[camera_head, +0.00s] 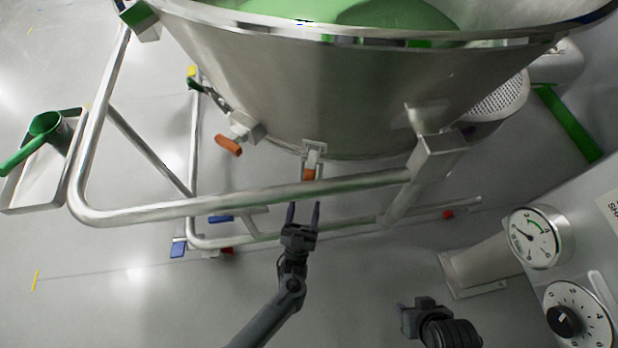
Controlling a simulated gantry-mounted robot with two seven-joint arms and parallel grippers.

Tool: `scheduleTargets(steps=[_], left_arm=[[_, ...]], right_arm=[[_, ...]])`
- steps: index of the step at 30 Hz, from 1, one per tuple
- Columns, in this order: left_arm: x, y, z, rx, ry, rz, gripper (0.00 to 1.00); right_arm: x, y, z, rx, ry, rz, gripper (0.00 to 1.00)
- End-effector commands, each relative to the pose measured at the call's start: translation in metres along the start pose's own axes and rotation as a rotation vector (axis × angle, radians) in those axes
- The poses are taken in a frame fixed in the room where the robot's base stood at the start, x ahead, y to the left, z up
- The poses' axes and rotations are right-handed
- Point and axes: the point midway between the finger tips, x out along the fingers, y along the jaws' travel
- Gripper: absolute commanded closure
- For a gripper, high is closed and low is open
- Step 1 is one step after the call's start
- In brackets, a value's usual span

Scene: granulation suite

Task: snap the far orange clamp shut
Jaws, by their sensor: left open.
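Two orange-handled clamps sit on the lower edge of the steel bowl (300,95). One orange clamp (229,146) is at the left, its handle sticking outward and tilted away from the wall. The other orange clamp (310,172) is near the middle, its handle hanging down below a steel bracket, partly behind the frame's horizontal tube. My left gripper (303,212) is open and empty, fingers pointing up the picture, just below the tube and the middle clamp, with a visible gap. My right gripper (418,308) is low at the right; its fingers are not clear.
A tubular steel frame (140,215) surrounds the bowl; its tube crosses between my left gripper and the bowl. A green scoop (45,126) rests in a side tray at the left. A panel with a pressure gauge (535,238) and a dial (577,315) stands at the right. The lower-left floor is clear.

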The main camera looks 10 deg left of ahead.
Motion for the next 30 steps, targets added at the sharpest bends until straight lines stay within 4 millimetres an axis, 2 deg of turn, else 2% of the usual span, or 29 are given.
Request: scheduleTargets(steps=[9, 15, 21, 30], left_arm=[[0.052, 0.000, 0.000, 0.000, 0.003, 0.001, 0.43], [0.076, 0.000, 0.001, 0.002, 0.000, 0.000, 0.43], [0.088, -0.001, 0.000, 0.002, -0.002, -0.001, 0.43], [0.089, 0.000, 0.000, 0.002, -0.002, 0.000, 0.43]], right_arm=[[0.007, 0.000, 0.002, 0.001, 0.001, 0.000, 0.57], [0.012, -0.001, 0.003, 0.004, 0.002, -0.003, 0.57], [0.014, -0.002, 0.004, 0.007, 0.002, -0.006, 0.57], [0.014, -0.003, 0.004, 0.009, 0.002, -0.007, 0.57]])
